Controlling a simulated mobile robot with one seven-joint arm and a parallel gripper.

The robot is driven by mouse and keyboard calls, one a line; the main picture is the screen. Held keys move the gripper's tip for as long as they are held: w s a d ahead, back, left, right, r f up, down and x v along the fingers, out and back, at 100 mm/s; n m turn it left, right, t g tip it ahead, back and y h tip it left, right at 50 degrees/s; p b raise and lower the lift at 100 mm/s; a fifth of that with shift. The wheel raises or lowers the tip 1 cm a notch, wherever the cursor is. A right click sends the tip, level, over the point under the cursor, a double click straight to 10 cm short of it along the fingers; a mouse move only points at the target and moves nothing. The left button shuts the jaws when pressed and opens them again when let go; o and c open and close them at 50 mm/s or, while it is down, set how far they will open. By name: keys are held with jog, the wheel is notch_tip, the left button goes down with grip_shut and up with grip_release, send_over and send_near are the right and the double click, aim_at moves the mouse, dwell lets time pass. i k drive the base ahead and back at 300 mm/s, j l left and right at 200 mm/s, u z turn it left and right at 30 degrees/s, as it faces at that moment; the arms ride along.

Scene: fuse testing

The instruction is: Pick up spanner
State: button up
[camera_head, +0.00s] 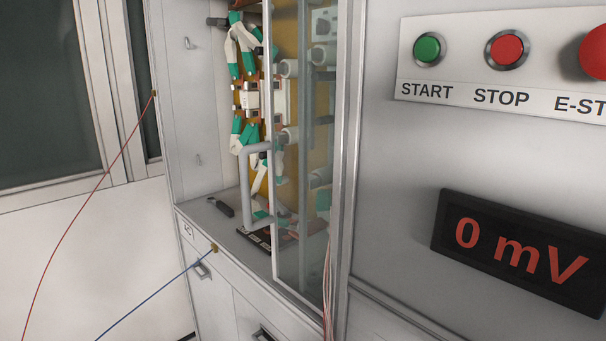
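A small dark elongated object (221,207) lies on the pale shelf of the open cabinet, left of the glass door. It may be the spanner, but it is too small to tell. I see no other clear spanner. Teal and white jointed parts (243,140) stand inside the cabinet, partly behind the glass door frame; I cannot tell whether they belong to my arm. No gripper fingers can be made out.
A glass door (300,150) with a grey handle (247,190) covers the cabinet's right side. A dark flat tray (250,238) lies on the shelf. Two hooks are on the cabinet's left wall. A button panel (468,88) and "0 mV" display (517,252) are at right. Red and blue wires hang at left.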

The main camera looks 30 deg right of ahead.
aim_at(225, 210)
jog(key=i+z, duration=0.1)
jog(key=i, duration=0.3)
jog(key=i+j+z, duration=0.15)
jog(key=i, duration=0.25)
jog(key=i+j+z, duration=0.1)
jog(key=i, duration=0.35)
